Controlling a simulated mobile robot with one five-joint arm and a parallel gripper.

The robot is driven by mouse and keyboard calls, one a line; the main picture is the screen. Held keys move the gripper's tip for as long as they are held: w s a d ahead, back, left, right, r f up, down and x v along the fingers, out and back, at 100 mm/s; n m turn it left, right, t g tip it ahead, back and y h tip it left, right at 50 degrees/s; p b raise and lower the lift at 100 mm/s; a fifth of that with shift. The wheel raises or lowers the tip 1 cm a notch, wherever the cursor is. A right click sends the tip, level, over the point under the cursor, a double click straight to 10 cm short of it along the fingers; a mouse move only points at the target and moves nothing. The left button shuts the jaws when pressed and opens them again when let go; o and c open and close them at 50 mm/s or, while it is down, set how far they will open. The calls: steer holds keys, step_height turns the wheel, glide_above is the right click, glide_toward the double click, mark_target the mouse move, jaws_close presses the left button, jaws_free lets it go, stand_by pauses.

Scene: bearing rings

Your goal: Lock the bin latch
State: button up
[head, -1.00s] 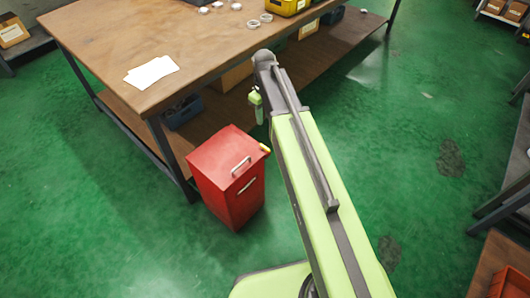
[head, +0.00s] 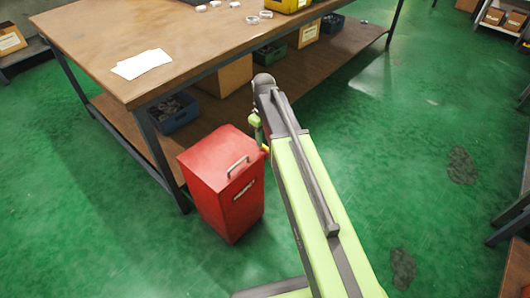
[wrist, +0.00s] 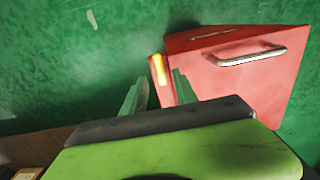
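The red bin (head: 222,180) stands upright on the floor beside the workbench, and its lid looks shut. A metal handle (head: 237,167) is on top. The small yellow latch (head: 265,150) is at the bin's right edge, partly hidden by my arm. In the wrist view the latch (wrist: 158,69) stands upright at the bin's near left corner. My gripper (wrist: 159,77) is open, with its two green fingers apart and the latch showing between their tips. I cannot tell whether either finger touches it. In the head view my gripper (head: 256,128) is right beside the latch.
The wooden workbench (head: 110,35) is close behind the bin, with white sheets (head: 142,64) and rings (head: 252,19) on top. Its lower shelf holds a blue tub (head: 175,113) and a cardboard box (head: 225,80).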

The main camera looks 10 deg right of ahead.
mark_target(265, 149)
step_height(265, 149, down, 3)
steer(key=shift+r+b, duration=0.1)
steer(key=shift+b, duration=0.65)
